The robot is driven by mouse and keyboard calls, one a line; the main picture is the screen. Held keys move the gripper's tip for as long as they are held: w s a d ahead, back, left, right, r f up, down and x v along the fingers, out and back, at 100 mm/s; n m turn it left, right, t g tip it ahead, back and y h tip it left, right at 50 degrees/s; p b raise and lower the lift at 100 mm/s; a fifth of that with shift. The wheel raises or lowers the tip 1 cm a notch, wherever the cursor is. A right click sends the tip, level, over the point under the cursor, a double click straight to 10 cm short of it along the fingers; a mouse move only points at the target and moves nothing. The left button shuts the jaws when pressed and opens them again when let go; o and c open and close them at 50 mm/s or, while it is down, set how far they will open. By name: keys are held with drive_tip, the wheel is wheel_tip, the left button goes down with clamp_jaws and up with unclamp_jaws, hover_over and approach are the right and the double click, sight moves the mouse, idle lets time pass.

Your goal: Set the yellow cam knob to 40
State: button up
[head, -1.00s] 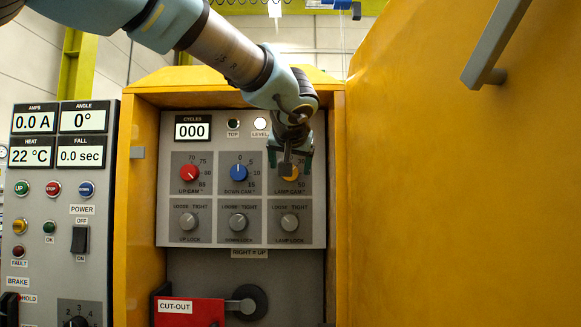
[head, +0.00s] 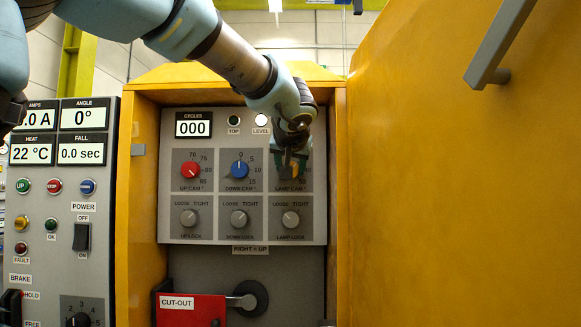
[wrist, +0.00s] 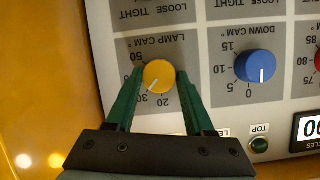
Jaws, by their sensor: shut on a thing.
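The yellow lamp cam knob (wrist: 158,76) sits between the two green fingers of my gripper (wrist: 158,92) in the wrist view, which shows the panel upside down. My gripper is shut on the knob, one finger on each side. The knob's white mark points to the picture's lower left, between the visible 20 and 50; the numbers there are partly hidden by the left finger. In the head view my gripper (head: 292,164) covers most of the lamp cam dial, at the right of the top row.
The blue down cam knob (wrist: 255,66) is beside the lamp cam, with the red up cam knob (head: 190,170) beyond it. The grey lamp lock knob (head: 290,218) is just below. The yellow cabinet door (head: 450,190) stands open close on the right.

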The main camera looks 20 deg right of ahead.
clamp_jaws()
drive_tip(key=shift+f+m+b, duration=0.1)
drive_tip(key=shift+m+b, duration=0.2)
drive_tip(key=shift+b, duration=0.2)
drive_tip(key=shift+s+d+m+t+y+b, duration=0.15)
drive_tip(key=shift+m+t+y+b, duration=0.55)
drive_tip(key=shift+m+b, duration=0.85)
drive_tip(key=shift+d+m+t+y+b, duration=0.15)
drive_tip(key=shift+m+t+y+b, duration=0.35)
drive_tip(key=shift+m+y+b, duration=0.7)
drive_tip(key=shift+b, duration=0.55)
drive_tip(key=o, duration=0.8)
unclamp_jaws()
